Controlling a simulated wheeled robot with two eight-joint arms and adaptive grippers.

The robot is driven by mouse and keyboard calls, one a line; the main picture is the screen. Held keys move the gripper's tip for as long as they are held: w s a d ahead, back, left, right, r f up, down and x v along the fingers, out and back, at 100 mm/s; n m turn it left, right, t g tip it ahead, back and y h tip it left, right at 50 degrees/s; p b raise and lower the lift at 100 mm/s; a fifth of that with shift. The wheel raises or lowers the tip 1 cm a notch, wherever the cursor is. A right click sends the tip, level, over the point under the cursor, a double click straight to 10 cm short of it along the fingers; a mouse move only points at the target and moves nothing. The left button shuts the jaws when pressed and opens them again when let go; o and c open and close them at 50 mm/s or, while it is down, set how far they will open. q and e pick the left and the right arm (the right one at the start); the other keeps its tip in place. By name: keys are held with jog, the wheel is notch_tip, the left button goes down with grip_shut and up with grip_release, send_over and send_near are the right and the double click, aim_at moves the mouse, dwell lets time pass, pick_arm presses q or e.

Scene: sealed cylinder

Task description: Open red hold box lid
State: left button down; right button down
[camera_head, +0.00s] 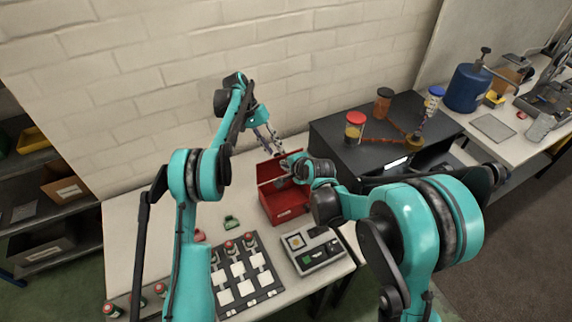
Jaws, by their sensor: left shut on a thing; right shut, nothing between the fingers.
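The red box (284,207) stands on the white table near the wall. Its red lid (267,169) is raised and tilted up at the back of the box, partly hidden by my grippers. My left gripper (277,149) reaches down from above and is shut on the lid at its upper edge; the exact contact is small in view. My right gripper (276,181) is shut and empty, over the box opening in front of the lid.
A black tray with white squares and red-topped pieces (268,282) and a grey device (313,251) lie in front of the box. A black cabinet (345,156) with several jars stands to the right. The table left of the box is mostly clear.

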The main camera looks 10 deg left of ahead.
aim_at(282, 159)
pick_arm(q)
jog(key=shift+w+a+f, duration=0.1)
jog(key=shift+a+f, duration=0.1)
jog(key=shift+f, duration=0.3)
jog(key=shift+a+f, duration=0.2)
jog(key=shift+f, duration=0.3)
pick_arm(e)
jog(key=shift+f, duration=0.15)
pick_arm(q)
jog(key=c, duration=1.8)
grip_release()
jog(key=o, duration=0.5)
pick_arm(e)
jog(key=w, duration=0.1)
jog(key=w+a, duration=0.1)
jog(key=w, duration=0.1)
jog(key=shift+a+f, duration=0.15)
jog(key=shift+f, duration=0.2)
jog(key=shift+s+d+r, duration=0.2)
jog(key=shift+s+r, duration=0.1)
jog(key=shift+s, duration=0.05)
pick_arm(q)
jog(key=shift+w+f, duration=0.1)
jog(key=shift+w, duration=0.3)
pick_arm(e)
jog(key=shift+a, duration=0.1)
pick_arm(q)
jog(key=shift+a, duration=0.1)
